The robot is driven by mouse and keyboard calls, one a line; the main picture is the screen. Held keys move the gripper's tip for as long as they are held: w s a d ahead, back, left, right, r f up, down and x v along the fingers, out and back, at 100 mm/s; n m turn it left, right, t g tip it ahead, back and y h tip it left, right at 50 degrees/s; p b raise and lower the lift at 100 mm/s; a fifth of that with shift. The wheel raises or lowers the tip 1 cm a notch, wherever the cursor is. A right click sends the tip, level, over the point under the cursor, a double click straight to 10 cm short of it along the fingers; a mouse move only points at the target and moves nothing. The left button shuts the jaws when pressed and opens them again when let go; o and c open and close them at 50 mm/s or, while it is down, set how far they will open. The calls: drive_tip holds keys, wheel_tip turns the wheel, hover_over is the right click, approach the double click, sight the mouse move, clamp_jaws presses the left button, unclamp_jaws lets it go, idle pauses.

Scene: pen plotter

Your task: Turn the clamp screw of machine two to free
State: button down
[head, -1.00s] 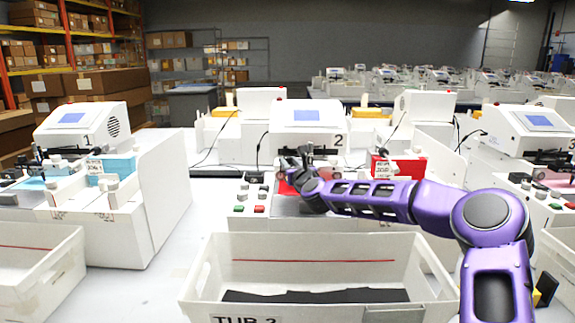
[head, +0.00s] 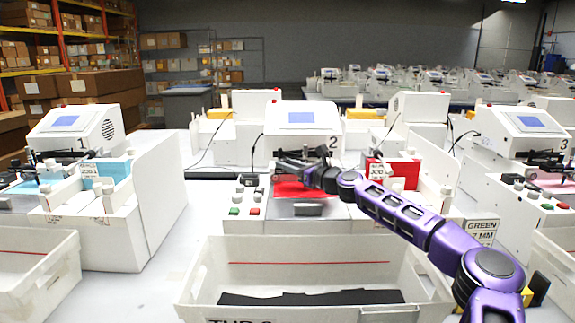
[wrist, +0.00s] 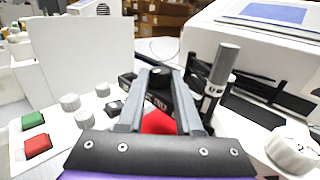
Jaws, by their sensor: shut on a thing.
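Machine two (head: 301,117) is a white plotter with a blue screen and a "2" on its side, in the middle of the head view. My gripper (head: 282,164) reaches in from the right at its carriage, above a red sheet (head: 310,191). In the wrist view my gripper (wrist: 160,78) has its two grey fingers around a dark round-topped knob, which looks like the clamp screw (wrist: 160,72). A dark plate with small pale lettering lies just behind it, partly hidden by the fingers. The screw's setting cannot be read.
A grey upright cylinder (wrist: 222,75) stands close to the right finger. Pale knobs and green (wrist: 34,121) and red buttons (wrist: 38,146) lie to the left. A white tub (head: 312,246) stands in front of machine two. Machine one (head: 75,128) and machine three (head: 525,130) flank it.

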drive_tip(key=c, duration=0.6)
unclamp_jaws()
